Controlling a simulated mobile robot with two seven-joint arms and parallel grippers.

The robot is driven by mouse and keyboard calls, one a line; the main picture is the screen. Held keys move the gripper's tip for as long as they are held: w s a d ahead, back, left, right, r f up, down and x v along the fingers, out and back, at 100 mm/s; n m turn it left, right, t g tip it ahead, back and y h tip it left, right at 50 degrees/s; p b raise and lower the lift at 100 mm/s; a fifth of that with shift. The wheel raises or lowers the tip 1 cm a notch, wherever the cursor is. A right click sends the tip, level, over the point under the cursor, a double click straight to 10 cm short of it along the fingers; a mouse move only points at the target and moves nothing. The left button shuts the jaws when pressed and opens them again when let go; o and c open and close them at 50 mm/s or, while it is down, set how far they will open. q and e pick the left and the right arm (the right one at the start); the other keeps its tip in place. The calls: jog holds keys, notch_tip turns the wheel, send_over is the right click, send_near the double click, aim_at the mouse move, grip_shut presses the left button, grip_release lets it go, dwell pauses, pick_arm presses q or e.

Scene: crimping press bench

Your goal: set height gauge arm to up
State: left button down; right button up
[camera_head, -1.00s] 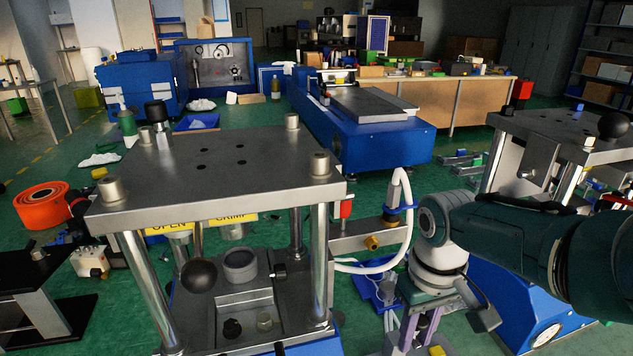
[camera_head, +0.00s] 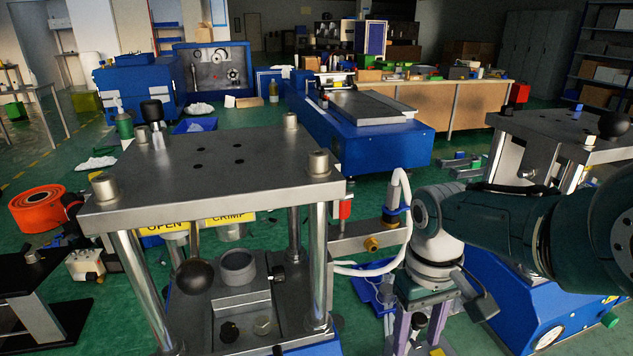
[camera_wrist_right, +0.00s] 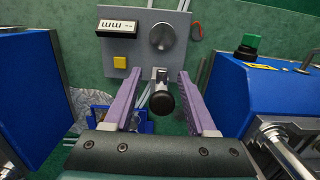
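The height gauge (camera_wrist_right: 150,55) shows in the right wrist view as a grey plate with a white "mm" display, a yellow button and a round silver knob. A short arm with a black rounded end (camera_wrist_right: 162,101) sticks out from its lower edge. My right gripper (camera_wrist_right: 160,85) is open, its two purple fingers on either side of the black end, with a gap on each side. In the head view my right gripper (camera_head: 420,330) points down right of the near press, with a dark knob between its fingers. The gauge is mostly cut off there. My left gripper is out of view.
The near press (camera_head: 215,170), with steel posts and a top plate, stands left of my right gripper. A white hose (camera_head: 402,225) curves close beside my wrist. A second press (camera_head: 565,130) stands at right. In the wrist view, blue housings (camera_wrist_right: 25,90) flank the gripper.

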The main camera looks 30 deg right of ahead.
jog(key=shift+r, duration=0.2)
jog(key=r+p, duration=0.2)
jog(key=r, duration=0.1)
jog(key=r+p, duration=0.4)
jog(key=r, duration=0.1)
jog(key=shift+w+r, duration=0.3)
jog(key=shift+w, duration=0.05)
jog(key=shift+r, duration=0.5)
